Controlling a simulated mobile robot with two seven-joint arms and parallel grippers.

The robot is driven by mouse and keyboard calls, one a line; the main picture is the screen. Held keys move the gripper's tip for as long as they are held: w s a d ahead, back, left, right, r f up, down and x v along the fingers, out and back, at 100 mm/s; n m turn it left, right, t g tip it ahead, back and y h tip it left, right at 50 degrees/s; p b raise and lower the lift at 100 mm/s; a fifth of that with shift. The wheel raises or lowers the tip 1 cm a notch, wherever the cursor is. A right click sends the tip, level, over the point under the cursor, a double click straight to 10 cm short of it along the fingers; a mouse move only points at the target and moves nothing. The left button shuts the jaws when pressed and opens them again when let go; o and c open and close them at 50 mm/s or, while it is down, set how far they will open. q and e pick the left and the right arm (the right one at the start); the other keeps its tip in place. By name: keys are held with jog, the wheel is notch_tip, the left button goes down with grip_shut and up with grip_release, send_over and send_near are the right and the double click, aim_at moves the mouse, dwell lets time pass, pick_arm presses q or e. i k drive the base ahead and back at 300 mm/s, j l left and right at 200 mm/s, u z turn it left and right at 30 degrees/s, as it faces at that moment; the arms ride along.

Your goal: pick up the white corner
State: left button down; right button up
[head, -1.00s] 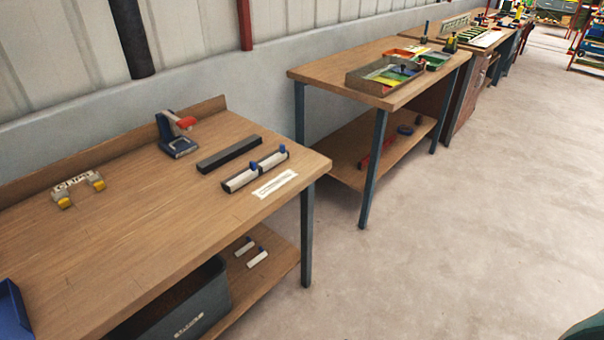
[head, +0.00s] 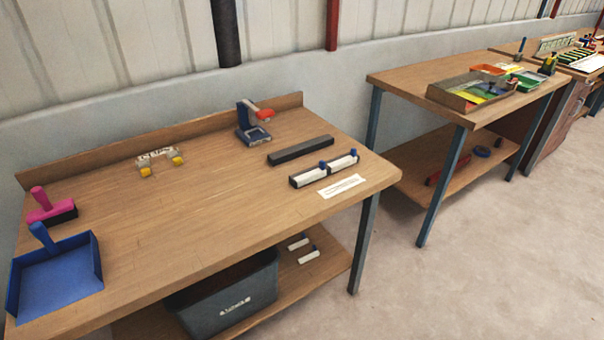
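I cannot make out for certain which thing is the white corner. Small white pieces (head: 309,257) lie on the lower shelf of the near table (head: 190,220), too small to tell their shape. A small whitish lettered piece with yellow ends (head: 158,158) stands at the back of that table. Neither of my grippers is in view.
A blue dustpan (head: 55,278) and a pink-handled brush (head: 52,208) are at the table's left. A blue-and-red tool (head: 252,122), a dark bar (head: 300,150) and a white label (head: 342,186) lie further right. A grey bin (head: 222,300) stands below. Floor at right is free.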

aim_at(303, 179)
jog(key=u, duration=3.5)
jog(key=z, duration=3.45)
jog(key=i+l+u, duration=0.25)
jog(key=l+u, duration=0.2)
jog(key=l, duration=0.2)
jog(key=i+l+u, duration=0.25)
jog(key=l, duration=0.15)
jog(key=k, duration=0.05)
